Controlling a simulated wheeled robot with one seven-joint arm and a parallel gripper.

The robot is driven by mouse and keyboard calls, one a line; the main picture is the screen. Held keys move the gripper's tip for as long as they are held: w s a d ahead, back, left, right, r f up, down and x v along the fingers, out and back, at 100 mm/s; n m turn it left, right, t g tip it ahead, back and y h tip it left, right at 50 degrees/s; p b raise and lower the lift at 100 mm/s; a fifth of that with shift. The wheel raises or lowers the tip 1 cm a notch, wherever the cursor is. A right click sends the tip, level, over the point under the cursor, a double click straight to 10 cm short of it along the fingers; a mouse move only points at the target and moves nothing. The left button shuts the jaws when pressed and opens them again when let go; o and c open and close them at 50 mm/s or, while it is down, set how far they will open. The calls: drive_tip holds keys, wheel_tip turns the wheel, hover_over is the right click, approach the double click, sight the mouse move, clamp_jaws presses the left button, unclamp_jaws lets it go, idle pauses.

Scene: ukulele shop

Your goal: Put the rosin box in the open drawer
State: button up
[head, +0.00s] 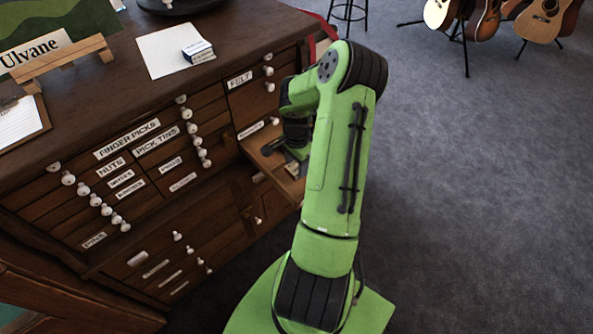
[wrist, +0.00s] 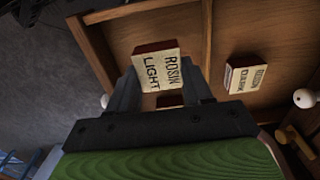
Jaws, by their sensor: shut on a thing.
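My gripper (wrist: 160,84) is shut on a rosin box (wrist: 158,72), a cream box with dark red-brown sides lettered "ROSIN LIGHT". In the wrist view the box sits between the fingertips, over the wooden open drawer (wrist: 225,22). I cannot tell whether it touches the drawer floor. In the head view my gripper (head: 294,168) is at the open drawer (head: 265,150), and my arm hides part of it. The held box cannot be made out there. A second box, lettered "ROSIN DARK" (wrist: 245,75), lies in the drawer, right of a thin wooden divider (wrist: 206,40).
Part of another small box (wrist: 169,101) shows between my fingers. The dark wood cabinet (head: 60,110) has several labelled drawers with white knobs. Guitars (head: 545,20) stand behind; the carpet at right is clear.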

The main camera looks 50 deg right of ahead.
sight(296, 166)
drive_tip(key=shift+f+b, duration=0.35)
drive_tip(key=shift+f, duration=1.2)
drive_tip(key=shift+f, duration=0.2)
drive_tip(key=o, duration=1.1)
drive_tip(key=shift+r, duration=0.1)
